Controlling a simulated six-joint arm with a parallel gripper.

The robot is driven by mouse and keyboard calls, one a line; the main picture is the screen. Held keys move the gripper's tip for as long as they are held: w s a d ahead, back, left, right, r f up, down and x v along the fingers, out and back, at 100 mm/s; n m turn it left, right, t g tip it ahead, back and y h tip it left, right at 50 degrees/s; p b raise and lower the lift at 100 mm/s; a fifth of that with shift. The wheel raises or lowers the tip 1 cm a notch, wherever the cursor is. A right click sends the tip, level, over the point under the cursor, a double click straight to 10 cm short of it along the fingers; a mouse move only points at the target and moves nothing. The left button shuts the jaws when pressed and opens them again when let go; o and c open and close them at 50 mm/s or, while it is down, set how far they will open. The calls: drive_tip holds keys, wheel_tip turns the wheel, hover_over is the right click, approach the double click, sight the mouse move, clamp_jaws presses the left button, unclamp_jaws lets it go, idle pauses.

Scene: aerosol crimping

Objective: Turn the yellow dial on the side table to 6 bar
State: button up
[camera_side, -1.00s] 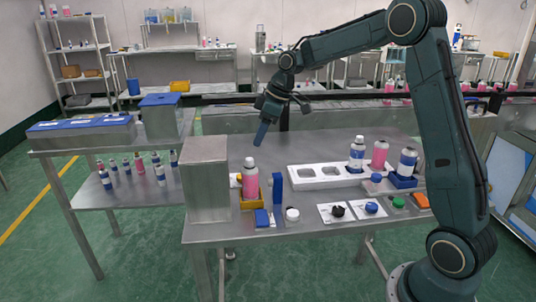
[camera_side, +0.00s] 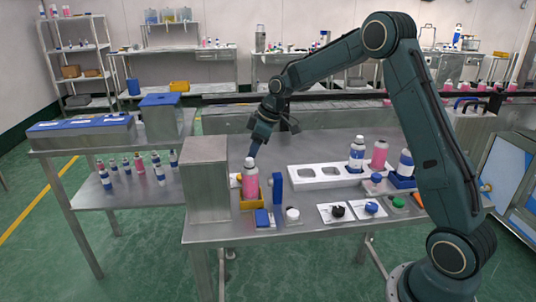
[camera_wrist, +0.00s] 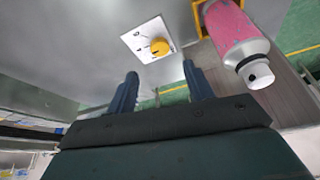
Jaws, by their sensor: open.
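The yellow dial (camera_wrist: 161,46) sits on a white plate (camera_wrist: 146,40) with small dark marks, on a grey metal surface. Its setting is too small to read. My gripper (camera_wrist: 160,72) is open, with its two blue fingers apart below the dial in the wrist view, one to each side of it. They appear apart from the dial. In the side view my gripper (camera_side: 254,150) points down above the pink can, near the grey metal box (camera_side: 206,178). The dial cannot be made out clearly there.
A pink can (camera_side: 250,182) stands in a yellow holder (camera_side: 248,202) close beside the box; it also shows in the wrist view (camera_wrist: 235,32). A blue upright block (camera_side: 277,188) stands to its right. A white tray (camera_side: 305,171) with bottles lies further right.

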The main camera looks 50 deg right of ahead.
drive_tip(key=x, duration=0.8)
drive_tip(key=shift+f, duration=0.1)
drive_tip(key=shift+c, duration=0.2)
